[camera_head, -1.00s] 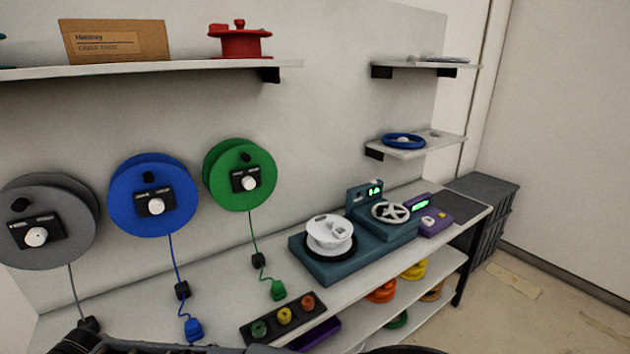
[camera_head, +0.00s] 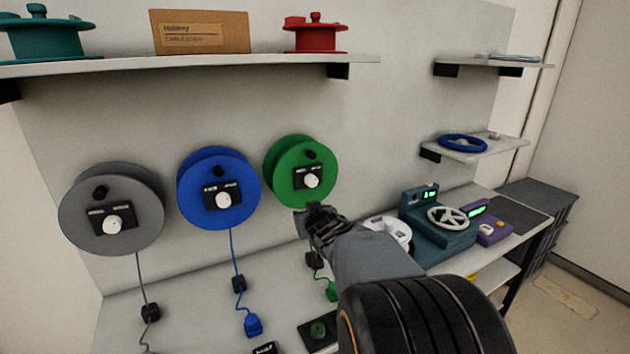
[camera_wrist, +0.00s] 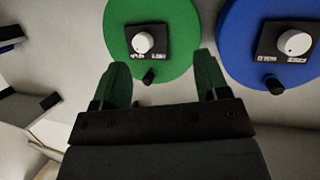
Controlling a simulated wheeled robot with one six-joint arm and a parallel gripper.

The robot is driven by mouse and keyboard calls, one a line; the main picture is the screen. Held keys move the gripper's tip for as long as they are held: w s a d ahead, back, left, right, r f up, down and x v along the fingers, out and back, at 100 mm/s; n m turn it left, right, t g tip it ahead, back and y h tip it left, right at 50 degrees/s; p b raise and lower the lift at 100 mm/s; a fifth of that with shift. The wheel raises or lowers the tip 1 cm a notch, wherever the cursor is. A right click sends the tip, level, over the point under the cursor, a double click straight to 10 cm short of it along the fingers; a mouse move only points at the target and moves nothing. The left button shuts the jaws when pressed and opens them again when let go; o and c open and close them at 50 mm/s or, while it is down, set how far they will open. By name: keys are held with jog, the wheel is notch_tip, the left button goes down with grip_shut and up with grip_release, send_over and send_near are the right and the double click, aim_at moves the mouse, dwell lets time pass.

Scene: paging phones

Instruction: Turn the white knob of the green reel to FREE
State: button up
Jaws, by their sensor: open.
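The green reel (camera_head: 290,187) hangs on the wall panel, right of the blue reel (camera_head: 190,190). Its white knob (camera_head: 311,180) sits on a small black plate (camera_head: 300,171). In the wrist view the green reel (camera_wrist: 178,65) and its white knob (camera_wrist: 143,43) lie ahead of my gripper (camera_wrist: 160,75), between the lines of its two spread fingers. My gripper is open and empty. In the head view my gripper (camera_head: 310,215) is just below the green reel, apart from the knob. The knob's pointer and the plate lettering are too small to read.
The blue reel's knob (camera_wrist: 294,42) is close on the right in the wrist view. A grey reel (camera_head: 80,215) hangs at far left. Cables hang below the reels. A shelf (camera_head: 200,60) runs above. A teal machine (camera_head: 450,243) stands on the bench to the right.

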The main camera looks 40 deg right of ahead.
aim_at(313, 182)
jog(key=w+d+r+n+t+y, duration=0.1)
jog(key=w+d+t+y, duration=0.1)
jog(key=d+t, duration=0.5)
jog(key=w+d+p, duration=0.1)
jog(key=w, duration=0.3)
jog(key=w+d+g+p, duration=0.1)
jog(key=w, duration=0.4)
jog(key=w+d+g+p, duration=0.1)
jog(key=w, duration=0.3)
jog(key=shift+w+d+r+n, duration=0.1)
jog(key=shift+w+d+n, duration=0.2)
jog(key=shift+d, duration=0.1)
jog(key=c, duration=0.9)
